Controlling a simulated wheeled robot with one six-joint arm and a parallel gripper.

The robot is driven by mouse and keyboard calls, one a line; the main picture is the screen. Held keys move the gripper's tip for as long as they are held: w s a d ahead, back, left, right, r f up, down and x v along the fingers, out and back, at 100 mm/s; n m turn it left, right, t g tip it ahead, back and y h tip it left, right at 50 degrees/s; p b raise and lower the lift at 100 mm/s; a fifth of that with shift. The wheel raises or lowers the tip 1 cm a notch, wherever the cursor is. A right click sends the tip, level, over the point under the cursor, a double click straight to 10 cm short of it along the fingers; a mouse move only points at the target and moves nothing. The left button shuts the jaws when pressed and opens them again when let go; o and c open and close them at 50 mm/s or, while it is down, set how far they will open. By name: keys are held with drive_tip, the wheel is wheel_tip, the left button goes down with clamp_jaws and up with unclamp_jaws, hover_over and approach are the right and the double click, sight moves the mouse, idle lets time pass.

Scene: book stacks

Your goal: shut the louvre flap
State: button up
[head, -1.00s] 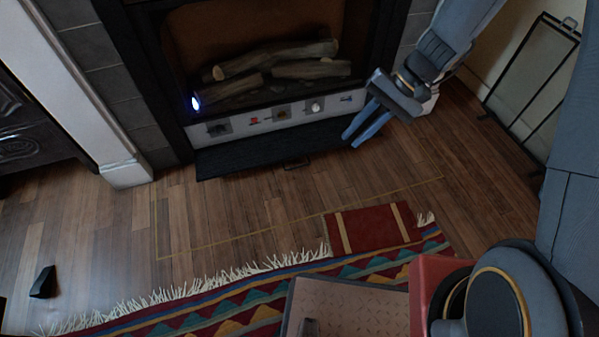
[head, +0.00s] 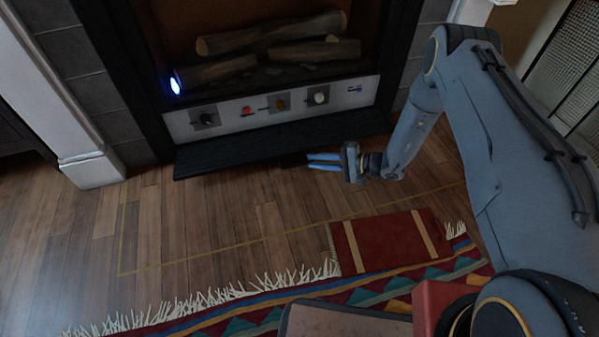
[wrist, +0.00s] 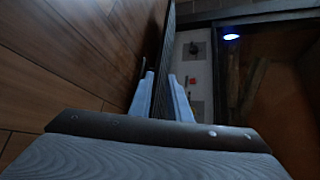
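The louvre flap (head: 265,148) is a dark ribbed panel along the bottom of the fireplace, below the white control strip. It sticks out toward me, lowered. A small dark handle (head: 294,160) is at its front edge, partly hard to make out. My gripper (head: 310,161) is at that front edge, right of the handle, pointing left. In the wrist view the two blue fingers (wrist: 162,85) stand apart, with the dark ribbed flap (wrist: 166,60) running between or just beyond them. I cannot tell whether either finger touches it.
The control strip (head: 270,106) has several knobs and switches above the flap. A blue light (head: 175,86) glows at the left of the logs (head: 275,35). Wooden floor (head: 200,215) in between is clear.

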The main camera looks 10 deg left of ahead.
drive_tip(key=t+b, duration=0.2)
approach(299, 164)
drive_tip(key=shift+w+a+f+m, duration=0.15)
drive_tip(key=shift+w+a+f, duration=0.15)
drive_tip(key=shift+a, duration=0.25)
drive_tip(key=shift+w+a+f+m, duration=0.15)
drive_tip(key=shift+w+a+f, duration=0.15)
drive_tip(key=shift+a, duration=0.25)
drive_tip(key=shift+a+f, duration=0.15)
drive_tip(key=shift+f, duration=0.05)
drive_tip(key=b+x, duration=0.3)
drive_tip(key=x, duration=0.4)
drive_tip(key=shift+a+r+b, duration=0.1)
drive_tip(key=shift+a+b, duration=0.15)
drive_tip(key=shift+b, duration=0.05)
drive_tip(key=shift+c, duration=0.3)
clamp_jaws()
